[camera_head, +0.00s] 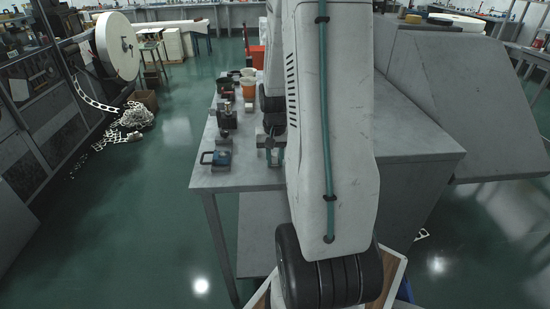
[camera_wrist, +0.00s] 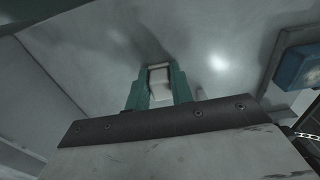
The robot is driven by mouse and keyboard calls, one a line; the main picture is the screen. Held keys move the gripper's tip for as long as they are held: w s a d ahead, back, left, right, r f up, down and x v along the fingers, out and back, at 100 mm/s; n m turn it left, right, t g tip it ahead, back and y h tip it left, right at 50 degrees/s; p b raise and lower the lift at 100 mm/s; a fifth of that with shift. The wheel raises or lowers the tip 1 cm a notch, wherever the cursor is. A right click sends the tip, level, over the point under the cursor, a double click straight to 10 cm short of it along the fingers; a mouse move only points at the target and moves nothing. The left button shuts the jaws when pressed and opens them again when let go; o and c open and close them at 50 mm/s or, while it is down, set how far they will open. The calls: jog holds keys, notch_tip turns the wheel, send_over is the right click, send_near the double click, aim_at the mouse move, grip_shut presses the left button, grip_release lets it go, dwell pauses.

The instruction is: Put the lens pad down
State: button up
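My gripper (camera_wrist: 158,88) shows in the wrist view with its two green fingers on either side of a small pale block, which I take to be the lens pad (camera_wrist: 160,78). The fingers appear shut on it. The grey table top (camera_wrist: 100,50) lies beyond the fingertips; I cannot tell whether the pad touches it. In the head view my gripper (camera_head: 274,155) is low over the table, near its front edge, partly hidden by my arm. The pad cannot be made out there.
A blue item with a dark handle (camera_head: 217,158) sits left of my gripper; it also shows in the wrist view (camera_wrist: 298,67). Dark devices (camera_head: 227,118) and cups (camera_head: 248,86) stand farther back. A large grey housing (camera_head: 415,130) rises to the right.

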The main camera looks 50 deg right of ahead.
aim_at(275, 155)
jog(key=shift+s+a+f, duration=0.1)
jog(key=shift+s+f, duration=0.05)
jog(key=shift+o, duration=0.3)
notch_tip(275, 155, up, 12)
jog(key=a+r+n, duration=0.2)
jog(key=a+r, duration=0.2)
jog(key=a, duration=0.4)
jog(key=a+r+n, duration=0.2)
jog(key=a+r, duration=0.2)
jog(key=a, duration=0.4)
jog(key=s+a+r+n+t, duration=0.1)
jog(key=s+a+n, duration=0.5)
jog(key=s+a, duration=0.6)
jog(key=shift+a+r, duration=0.6)
jog(key=shift+a, duration=0.35)
